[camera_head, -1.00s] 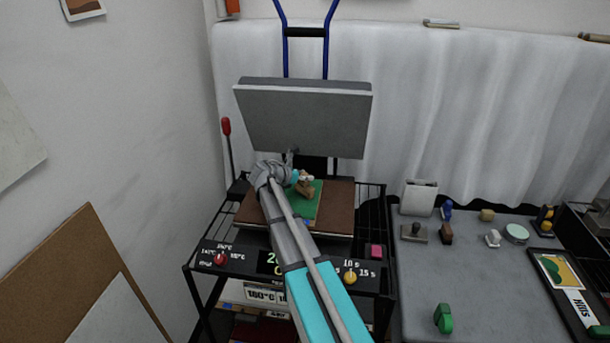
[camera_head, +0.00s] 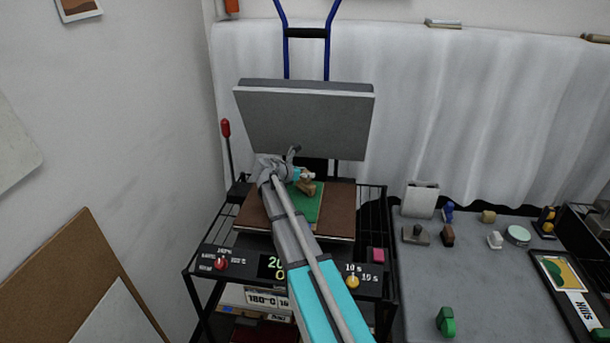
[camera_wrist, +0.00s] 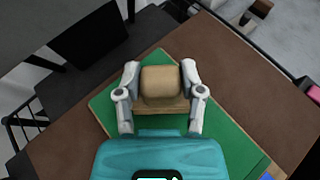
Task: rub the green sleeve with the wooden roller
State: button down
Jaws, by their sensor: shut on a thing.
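The green sleeve (camera_head: 310,210) lies flat on the brown bed of the press, and it also shows in the wrist view (camera_wrist: 228,138). My gripper (camera_wrist: 160,73) is shut on the wooden roller (camera_wrist: 160,86), one finger on each side of its tan body. The roller is over the green sleeve, near its far edge; contact with the sleeve cannot be clearly told. In the head view, my gripper (camera_head: 302,177) and the roller (camera_head: 311,188) are seen over the far part of the sleeve. My arm hides the sleeve's left part there.
The grey upper plate (camera_head: 305,120) of the press is raised, tilted behind and above my gripper. The brown bed (camera_head: 340,208) is bare right of the sleeve. A grey table (camera_head: 410,290) at right holds several small things, including a green piece (camera_head: 446,321).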

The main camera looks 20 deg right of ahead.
jog(key=r, duration=0.1)
jog(key=r+p, duration=0.1)
jog(key=r, duration=0.1)
jog(key=shift+s+r, duration=0.15)
jog(key=shift+s, duration=0.1)
jog(key=shift+w+r+p, duration=0.15)
jog(key=shift+r+p, duration=0.45)
jog(key=shift+p, duration=0.4)
notch_tip(320, 180, up, 3)
jog(key=p, duration=0.3)
jog(key=shift+r, duration=0.2)
